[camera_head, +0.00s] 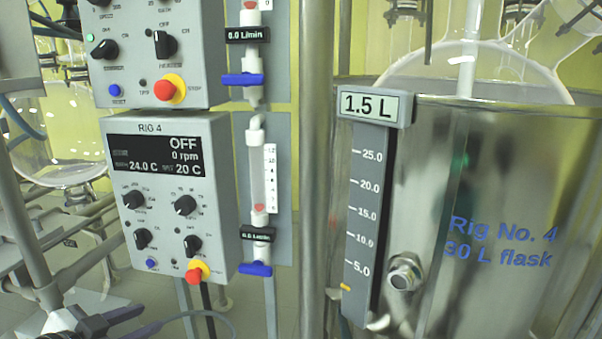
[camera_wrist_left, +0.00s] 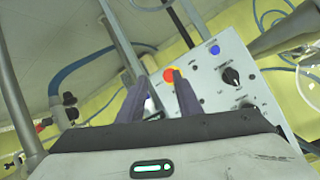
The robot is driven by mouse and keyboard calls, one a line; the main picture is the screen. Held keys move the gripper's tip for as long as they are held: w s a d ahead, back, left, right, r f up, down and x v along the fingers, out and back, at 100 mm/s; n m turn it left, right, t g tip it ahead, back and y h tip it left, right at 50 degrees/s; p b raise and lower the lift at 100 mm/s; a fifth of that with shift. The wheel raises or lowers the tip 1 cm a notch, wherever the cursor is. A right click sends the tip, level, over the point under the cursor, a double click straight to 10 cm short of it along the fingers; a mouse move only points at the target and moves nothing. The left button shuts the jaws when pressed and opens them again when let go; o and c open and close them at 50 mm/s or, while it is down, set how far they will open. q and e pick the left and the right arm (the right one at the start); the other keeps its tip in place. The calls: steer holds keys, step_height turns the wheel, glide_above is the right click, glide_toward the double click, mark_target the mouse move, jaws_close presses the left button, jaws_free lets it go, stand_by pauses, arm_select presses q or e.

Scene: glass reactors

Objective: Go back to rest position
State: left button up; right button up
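My left gripper (camera_head: 146,320) is at the bottom left of the head view, below and left of the Rig 4 control box (camera_head: 172,198). In the left wrist view its two dark fingers (camera_wrist_left: 153,76) stand apart with nothing between them. The gripper is open and empty. The red-on-yellow stop button (camera_head: 197,272) is on the lower part of the box. It also shows in the left wrist view (camera_wrist_left: 172,74), just beyond the right finger. The box display (camera_head: 158,155) reads OFF, 0 rpm, 24.0 C and 20 C. My right gripper is not in view.
A second control box (camera_head: 150,50) is above. A flowmeter (camera_head: 257,190) with a blue valve handle stands to the right. The metal vessel (camera_head: 480,200) marked Rig No. 4 and its 1.5 L level gauge (camera_head: 368,210) fill the right side. Metal pipes (camera_head: 75,245) crowd the left.

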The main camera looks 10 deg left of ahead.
arm_select(q)
steer(key=s+d+f+n+g, duration=0.2)
steer(key=s+d+f, duration=0.8)
steer(key=f, duration=0.4)
steer(key=s+d+f+n+h, duration=0.1)
steer(key=s+d+f+n, duration=0.3)
steer(key=s+d, duration=0.75)
step_height(320, 180, up, 8)
steer(key=a+m+g+p, duration=0.1)
steer(key=a+p, duration=0.1)
steer(key=p, duration=1.4)
steer(key=shift+s+a+m+g+y+p, duration=0.15)
steer(key=shift+a+m+g+y+p, duration=0.15)
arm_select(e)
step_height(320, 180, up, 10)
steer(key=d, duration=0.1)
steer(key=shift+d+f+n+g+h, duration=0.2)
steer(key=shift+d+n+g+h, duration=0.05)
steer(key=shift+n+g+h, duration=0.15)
arm_select(q)
steer(key=shift+f, duration=0.15)
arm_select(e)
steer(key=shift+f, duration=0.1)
